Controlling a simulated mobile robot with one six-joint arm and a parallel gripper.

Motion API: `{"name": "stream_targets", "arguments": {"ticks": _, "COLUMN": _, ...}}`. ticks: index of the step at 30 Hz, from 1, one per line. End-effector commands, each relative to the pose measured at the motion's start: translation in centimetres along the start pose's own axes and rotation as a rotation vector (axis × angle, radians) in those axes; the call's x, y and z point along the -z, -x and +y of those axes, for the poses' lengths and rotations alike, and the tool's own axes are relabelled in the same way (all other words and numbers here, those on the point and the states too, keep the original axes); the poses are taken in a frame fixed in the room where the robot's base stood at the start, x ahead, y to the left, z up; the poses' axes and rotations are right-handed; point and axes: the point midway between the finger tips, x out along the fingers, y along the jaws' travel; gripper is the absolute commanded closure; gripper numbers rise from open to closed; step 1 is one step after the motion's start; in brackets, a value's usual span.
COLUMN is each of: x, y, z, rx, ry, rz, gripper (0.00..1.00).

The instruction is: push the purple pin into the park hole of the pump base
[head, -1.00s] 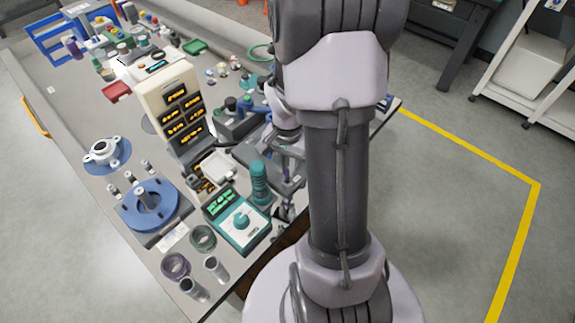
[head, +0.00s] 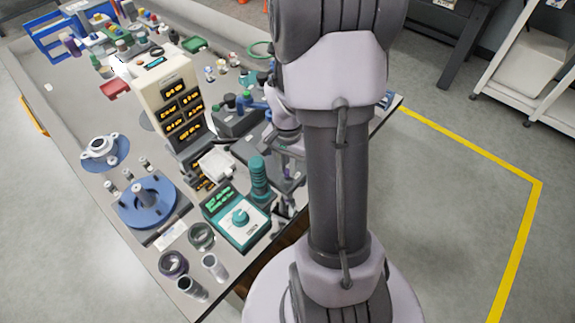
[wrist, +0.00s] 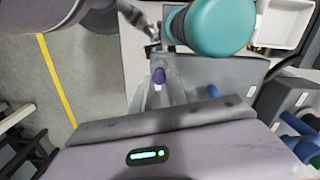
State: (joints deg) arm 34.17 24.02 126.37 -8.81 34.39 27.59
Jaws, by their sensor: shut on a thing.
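The purple pin (wrist: 158,76) is upright or nearly so at the fingertips of my gripper (wrist: 157,86) in the wrist view. The fingers are closed on it, with a small pale patch just below the purple part. A grey plate-like body (wrist: 235,72), which may be the pump base, lies under and beside the fingers. I cannot make out the park hole or whether the pin touches it. In the head view my arm hides most of the gripper and the pin.
A teal ribbed cylinder (head: 260,180) stands close to my gripper; its round top (wrist: 222,25) is large in the wrist view. A teal dial box (head: 236,218), a white tray (head: 216,164) and a blue round fixture (head: 150,203) crowd the bench. Floor is free on the right.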

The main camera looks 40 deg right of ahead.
Motion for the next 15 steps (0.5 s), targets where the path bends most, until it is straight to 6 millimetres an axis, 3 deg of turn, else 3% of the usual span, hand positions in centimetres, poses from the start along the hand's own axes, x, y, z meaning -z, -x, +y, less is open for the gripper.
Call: {"name": "stream_targets", "arguments": {"ticks": 15, "x": 0.00, "y": -0.71, "z": 0.00, "rx": 0.000, "ry": 0.000, "rz": 0.000, "gripper": 1.00}}
